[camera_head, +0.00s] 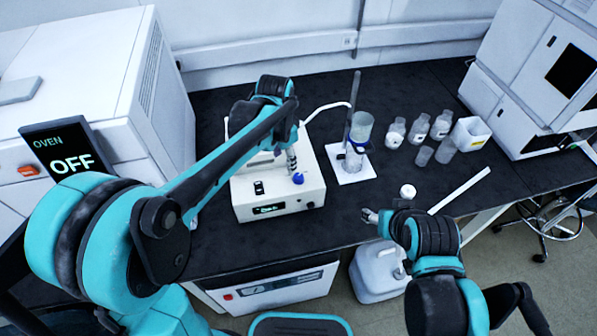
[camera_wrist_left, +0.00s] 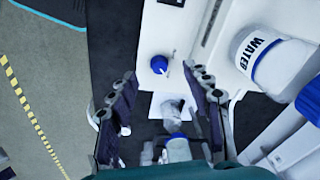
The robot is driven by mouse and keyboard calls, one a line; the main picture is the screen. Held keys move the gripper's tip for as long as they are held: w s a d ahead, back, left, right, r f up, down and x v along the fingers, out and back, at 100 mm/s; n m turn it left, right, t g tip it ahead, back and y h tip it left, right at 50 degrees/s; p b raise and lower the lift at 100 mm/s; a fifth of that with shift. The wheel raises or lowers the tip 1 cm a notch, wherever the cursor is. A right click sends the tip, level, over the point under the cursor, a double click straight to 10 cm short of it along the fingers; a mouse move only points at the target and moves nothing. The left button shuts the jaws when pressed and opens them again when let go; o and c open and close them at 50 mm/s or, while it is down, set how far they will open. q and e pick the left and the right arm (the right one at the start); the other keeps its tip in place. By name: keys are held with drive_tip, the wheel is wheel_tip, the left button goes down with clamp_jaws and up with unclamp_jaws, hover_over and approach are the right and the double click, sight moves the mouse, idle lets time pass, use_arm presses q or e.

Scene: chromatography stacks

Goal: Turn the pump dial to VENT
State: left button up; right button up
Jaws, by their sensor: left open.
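The pump is a white box (camera_head: 245,203) with a small lit display on its front, standing on the black bench in the head view. Its blue dial (camera_head: 298,179) is at the right of the top front edge. In the left wrist view the blue dial (camera_wrist_left: 159,64) lies between the fingertips, with a thin pointer or mark beside it. My left gripper (camera_head: 292,160) is over the pump, just behind the dial in the head view; its open fingers also show in the wrist view (camera_wrist_left: 160,74). Dial lettering is too small to read. My right gripper (camera_head: 371,215) is by the bench's front edge, its jaws unclear.
A stand with a white base (camera_head: 352,174) and a blue-banded glass vessel (camera_head: 361,128) is right of the pump. Several bottles (camera_head: 441,124) stand farther right. A WATER bottle (camera_wrist_left: 270,65) is near the left gripper. An oven display (camera_head: 65,150) reads OFF.

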sight(299, 176)
use_arm(q)
drive_tip(key=w+d+f+m+g, duration=0.1)
drive_tip(key=w+d+f+m, duration=0.1)
drive_tip(key=w+d+f, duration=0.1)
drive_tip(key=shift+d+f, duration=0.2)
drive_tip(key=shift+f, duration=0.1)
drive_tip(key=shift+w+d+f+m, duration=0.2)
drive_tip(key=shift+d+f+m, duration=0.1)
drive_tip(key=shift+f, duration=0.2)
wheel_tip(299, 176, down, 8)
drive_tip(key=shift+r+b, duration=0.2)
drive_tip(key=shift+b, duration=0.7)
clamp_jaws()
